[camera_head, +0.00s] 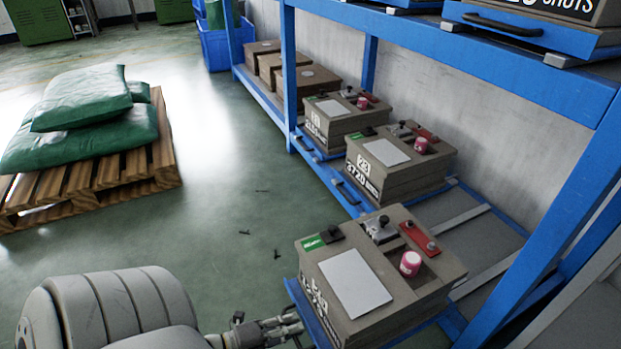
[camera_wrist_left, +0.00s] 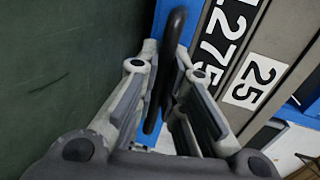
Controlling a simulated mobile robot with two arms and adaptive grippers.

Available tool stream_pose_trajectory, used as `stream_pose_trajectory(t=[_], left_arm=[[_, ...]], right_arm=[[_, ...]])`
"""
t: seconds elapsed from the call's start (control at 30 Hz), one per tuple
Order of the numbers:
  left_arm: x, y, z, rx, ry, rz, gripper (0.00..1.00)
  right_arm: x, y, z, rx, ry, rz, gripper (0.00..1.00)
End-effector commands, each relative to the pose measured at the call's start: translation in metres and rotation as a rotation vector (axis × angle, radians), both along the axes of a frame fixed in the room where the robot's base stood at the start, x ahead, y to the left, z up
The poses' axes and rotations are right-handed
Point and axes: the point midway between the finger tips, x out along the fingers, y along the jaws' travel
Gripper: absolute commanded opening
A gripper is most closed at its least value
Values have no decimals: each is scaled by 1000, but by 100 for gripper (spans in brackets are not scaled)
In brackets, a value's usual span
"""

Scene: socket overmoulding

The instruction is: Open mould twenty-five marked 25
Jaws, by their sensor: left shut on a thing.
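Mould 25 (camera_head: 390,270) is the nearest grey-brown box on the lower shelf, with a blank pale plate, a pink cap and a red part on top. Its white label (camera_wrist_left: 254,82) reads 25 in the left wrist view, beside a black plate with white digits. It sits on a blue tray (camera_head: 310,318) with a black handle (camera_wrist_left: 172,45). My left gripper (camera_head: 290,328) is at the tray's front, and it also shows in the left wrist view (camera_wrist_left: 170,88), shut on the handle between its fingers. My right gripper is not in view.
Mould 23 (camera_head: 395,163) and another similar mould (camera_head: 340,120) stand farther along the blue rack (camera_head: 545,72). Bare rails show behind mould 25. A wooden pallet (camera_head: 150,170) with green sacks (camera_head: 85,120) stands at left. Small dark pieces lie on the otherwise clear floor between.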

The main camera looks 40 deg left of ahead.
Motion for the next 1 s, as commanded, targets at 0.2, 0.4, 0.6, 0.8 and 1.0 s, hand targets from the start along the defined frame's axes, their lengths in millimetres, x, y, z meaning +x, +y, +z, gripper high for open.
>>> stream_pose_trajectory(t=[0.2, 0.4, 0.6, 0.8, 1.0], left_arm=[[-19, 6, 0, -1, 1, 0, 0], [-24, 8, -1, -1, 0, 0, 0], [-24, 8, -1, -1, 1, 0, 0], [-24, 8, -1, -1, 1, 0, 24], [-23, 8, 0, 0, 0, 0, 32]], right_arm=[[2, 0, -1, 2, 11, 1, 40], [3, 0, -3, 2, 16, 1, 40], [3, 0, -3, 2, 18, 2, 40], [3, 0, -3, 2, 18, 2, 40], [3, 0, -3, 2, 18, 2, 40]])
